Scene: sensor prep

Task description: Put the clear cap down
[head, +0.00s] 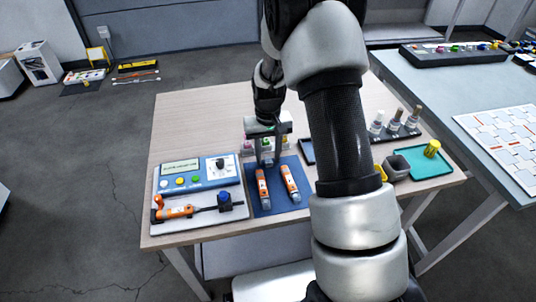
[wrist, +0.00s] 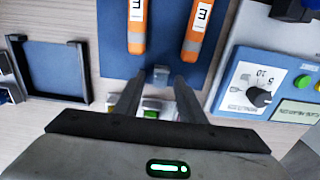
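The clear cap (wrist: 161,75) is a small greyish translucent piece at the edge of the blue mat (wrist: 115,65) in the wrist view. My gripper (wrist: 158,77) has its two dark fingers apart, one on each side of the cap, with narrow gaps visible. The cap appears to rest on or just above the mat; the exact height is hard to tell. In the head view my gripper (head: 268,163) points down at the far edge of the mat (head: 277,200). The cap is too small to make out there.
Two orange pens (head: 262,189) (head: 290,184) lie on the mat. A blue meter (head: 195,175) and an orange probe on a white tray (head: 172,212) are at left. A black tray (wrist: 50,72) stands beside the mat. Coloured items (wrist: 151,108) stand behind my fingers.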

